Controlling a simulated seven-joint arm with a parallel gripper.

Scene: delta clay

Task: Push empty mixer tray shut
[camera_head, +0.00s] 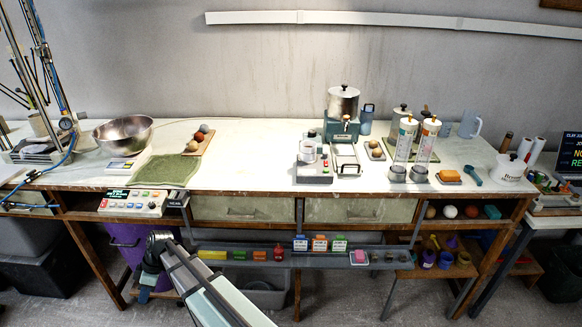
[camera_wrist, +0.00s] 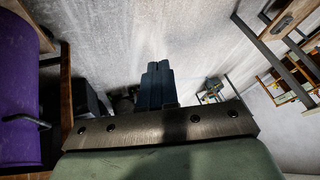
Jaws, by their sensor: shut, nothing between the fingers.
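The mixer (camera_head: 341,125) stands at the back middle of the table in the head view, a teal body with a lidded metal pot on top. Its pale tray (camera_head: 346,160) sticks out at the front, toward the table's front edge, and looks empty. My arm is low in front of the table at the left, and the gripper's fingertips do not show clearly in the head view. In the wrist view my gripper (camera_wrist: 157,85) has its dark blue fingers together with nothing between them. It is far below and left of the tray, touching nothing that I can see.
A grey scale-like device with a cup (camera_head: 313,163) stands just left of the tray. Clear measuring cylinders (camera_head: 426,145) stand to the right. A shelf with small coloured blocks (camera_head: 300,254) hangs below the drawers. A purple bin (camera_wrist: 20,90) is beside my gripper.

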